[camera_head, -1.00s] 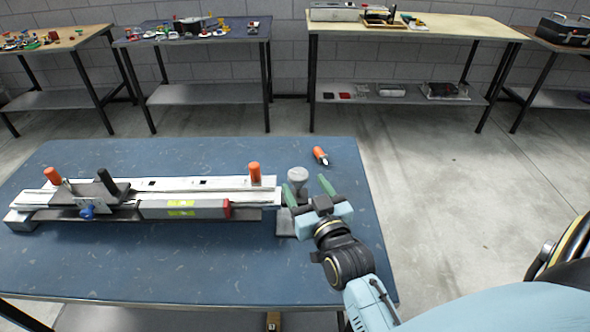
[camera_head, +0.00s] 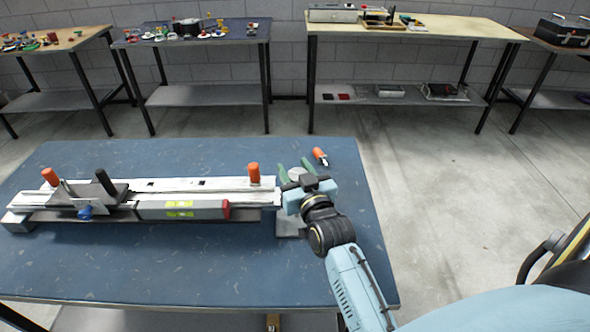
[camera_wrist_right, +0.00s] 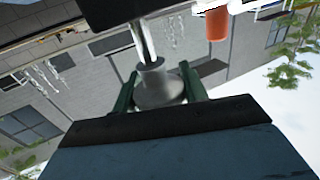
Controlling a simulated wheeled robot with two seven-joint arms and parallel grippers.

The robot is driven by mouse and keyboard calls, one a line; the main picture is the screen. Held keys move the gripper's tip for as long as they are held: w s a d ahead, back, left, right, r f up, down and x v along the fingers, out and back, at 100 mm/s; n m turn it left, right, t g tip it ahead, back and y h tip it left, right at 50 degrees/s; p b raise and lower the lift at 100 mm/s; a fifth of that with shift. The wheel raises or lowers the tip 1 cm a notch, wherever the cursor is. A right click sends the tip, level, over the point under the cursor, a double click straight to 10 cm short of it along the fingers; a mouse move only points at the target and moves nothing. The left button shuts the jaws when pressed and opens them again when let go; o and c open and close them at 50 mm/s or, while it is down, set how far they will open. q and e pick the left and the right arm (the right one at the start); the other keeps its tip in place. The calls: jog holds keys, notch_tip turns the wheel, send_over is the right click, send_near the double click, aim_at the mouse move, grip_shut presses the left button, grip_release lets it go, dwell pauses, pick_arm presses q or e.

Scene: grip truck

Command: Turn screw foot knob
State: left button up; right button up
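The grey screw foot knob (camera_head: 297,174) stands at the right end of the long metal rail assembly (camera_head: 160,186). My right gripper (camera_head: 293,164) reaches it from the front, with one green finger on each side of the knob. My left gripper is not in view.
The assembly lies on a blue table (camera_head: 190,260) with a spirit level (camera_head: 178,209) and orange handles (camera_head: 253,173). An orange-handled tool (camera_head: 320,155) lies behind my right gripper. The table's front is clear. More workbenches (camera_head: 410,27) stand along the back wall.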

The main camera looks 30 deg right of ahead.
jog(key=c, duration=0.4)
jog(key=shift+r+n+y+p, duration=0.1)
jog(key=shift+n+y+p, duration=0.5)
jog(key=shift+y, duration=0.5)
jog(key=n+y, duration=0.2)
jog(key=shift+a+y, duration=0.15)
jog(key=shift+y, duration=0.25)
jog(key=shift+a+n+y, duration=0.1)
jog(key=shift+n+y, duration=0.6)
jog(key=shift+y, duration=0.4)
jog(key=shift+a+n+y+b, duration=0.1)
jog(key=shift+n+y+b, duration=0.45)
jog(key=shift+y, duration=0.35)
jog(key=shift+n+g+y, duration=0.3)
jog(key=shift+n, duration=0.05)
jog(key=shift+a+n+g+y+b, duration=0.15)
jog(key=shift+n+g+y+b, duration=0.3)
jog(key=shift+y+b, duration=0.3)
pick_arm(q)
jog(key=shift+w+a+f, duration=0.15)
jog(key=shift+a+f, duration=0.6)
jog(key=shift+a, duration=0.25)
pick_arm(e)
jog(key=shift+n+y, duration=0.25)
jog(key=shift+y, duration=0.1)
